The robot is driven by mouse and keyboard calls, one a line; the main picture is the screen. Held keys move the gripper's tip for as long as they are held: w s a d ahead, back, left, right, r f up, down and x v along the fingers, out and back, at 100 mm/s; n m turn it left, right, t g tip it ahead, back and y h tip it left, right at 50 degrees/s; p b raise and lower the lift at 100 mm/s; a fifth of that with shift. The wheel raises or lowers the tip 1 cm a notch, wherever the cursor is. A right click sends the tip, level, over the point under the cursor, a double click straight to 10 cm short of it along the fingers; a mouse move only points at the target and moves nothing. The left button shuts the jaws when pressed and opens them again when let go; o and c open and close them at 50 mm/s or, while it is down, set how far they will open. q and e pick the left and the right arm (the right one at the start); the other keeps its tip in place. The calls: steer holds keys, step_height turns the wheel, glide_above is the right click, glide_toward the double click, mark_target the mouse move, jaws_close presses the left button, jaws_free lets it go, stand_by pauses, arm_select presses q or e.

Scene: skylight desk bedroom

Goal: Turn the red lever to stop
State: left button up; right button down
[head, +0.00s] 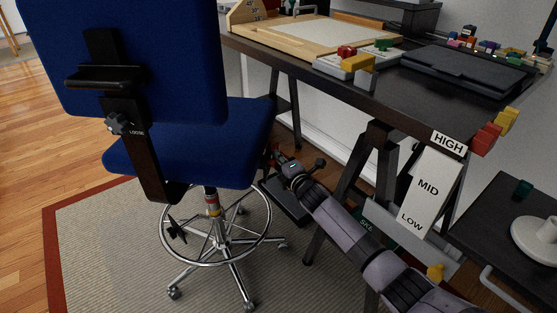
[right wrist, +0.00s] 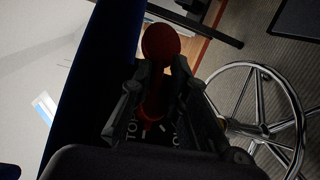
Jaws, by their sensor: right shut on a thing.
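In the right wrist view the red lever (right wrist: 160,42) shows its round knob, with its shaft running down between my fingers. My right gripper (right wrist: 163,72) is shut on this lever, one finger on each side, below the knob. A dark plate (right wrist: 155,142) with partly hidden white letters and marks lies behind the lever; the full words cannot be read. In the head view my right gripper (head: 277,157) is beside the right edge of the blue chair seat (head: 235,135). The lever is mostly hidden there. My left gripper is not in view.
The chair's wheeled base and foot ring (head: 222,238) stand on the rug (head: 110,240). A dark side table (head: 490,225) is at the far right.

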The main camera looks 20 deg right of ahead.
steer(key=shift+w+a+r, duration=0.1)
steer(key=shift+a+r, duration=0.15)
steer(key=shift+r, duration=0.15)
steer(key=c, duration=1.7)
jaws_free()
steer(key=shift+o, duration=0.2)
steer(key=shift+f, duration=0.15)
steer(key=shift+s+d+f, duration=0.1)
steer(key=shift+s, duration=0.1)
steer(key=s+d+r, duration=0.1)
steer(key=s, duration=1)
steer(key=shift+s+d+r, duration=0.3)
steer(key=shift+d+r, duration=0.05)
